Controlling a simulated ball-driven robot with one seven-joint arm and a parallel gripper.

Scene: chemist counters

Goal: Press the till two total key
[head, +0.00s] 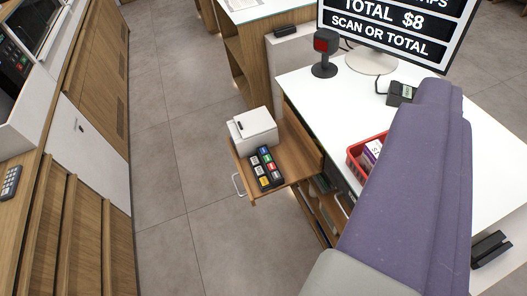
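A small black keypad (264,168) with several coloured keys, among them red, green, blue and yellow, sits on a pulled-out wooden shelf (296,150). The key labels are too small to read, so I cannot tell which is the total key. A till screen (392,30) stands on the white counter and reads "TOTAL $8" and "SCAN OR TOTAL"; its top is cut off. No till number is readable. My purple-grey arm fills the right of the head view, to the right of the keypad and apart from it. My gripper is not visible.
A white box-shaped device (252,130) stands beside the keypad. On the white counter (307,85) are a black scanner with a red window (325,45), a card terminal (401,93) and a red basket (355,151) holding a box. Open grey floor (180,140) lies left of the shelf.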

